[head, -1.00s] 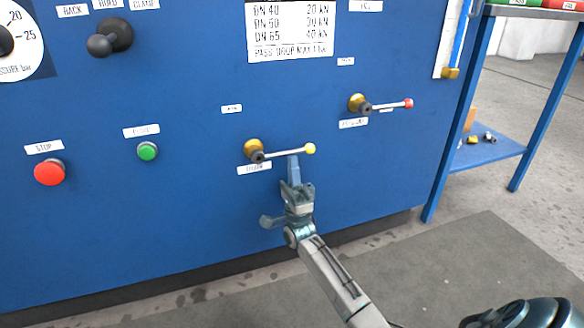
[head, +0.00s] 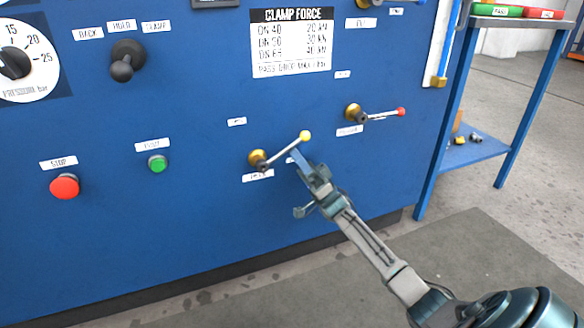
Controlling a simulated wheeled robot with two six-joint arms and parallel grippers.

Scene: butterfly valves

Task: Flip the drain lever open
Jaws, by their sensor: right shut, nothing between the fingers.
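The drain lever (head: 284,148) is a silver rod with a yellow knob on a brass valve body, low on the blue panel (head: 210,210). It slants up to the right from its pivot, with the knob at the upper end. Its label below is partly readable. My right gripper (head: 297,157) is shut and empty, its fingertips just under the rod near the knob. I cannot tell whether they touch it. My left gripper is not in view.
A second lever with a red knob (head: 400,112) sits up and right on the panel. A red stop button (head: 65,186), a green button (head: 157,164) and a black handle (head: 126,62) are to the left. A blue-legged table (head: 440,160) stands at the right.

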